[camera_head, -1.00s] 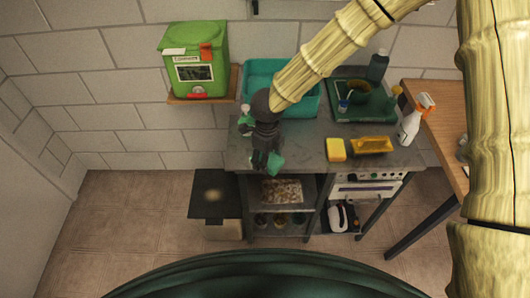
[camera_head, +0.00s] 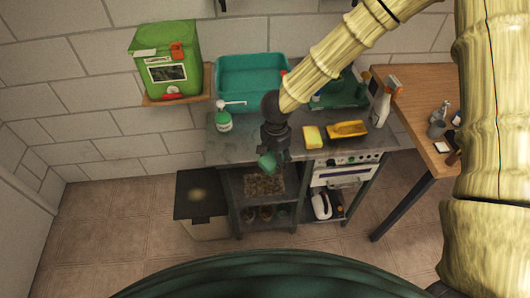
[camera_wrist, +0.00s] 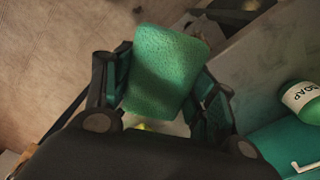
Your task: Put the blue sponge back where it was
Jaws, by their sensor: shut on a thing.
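My gripper (camera_head: 270,152) points down and is shut on a sponge (camera_head: 267,163) at the front edge of the grey counter (camera_head: 230,151). The sponge looks teal-green rather than clear blue. In the wrist view, the sponge (camera_wrist: 166,68) is tilted between the two fingers of my gripper (camera_wrist: 162,92), with its broad face showing. The sponge appears to be held over the counter's front edge, with floor behind it in the wrist view. I cannot tell its exact height.
A green soap bottle (camera_head: 223,121) stands left of my gripper. A yellow sponge (camera_head: 313,138) and a yellow dish (camera_head: 347,130) lie to its right. Behind are a teal basin (camera_head: 222,82) and a green tray (camera_head: 352,101), partly hidden. A spray bottle (camera_head: 382,108) stands further right.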

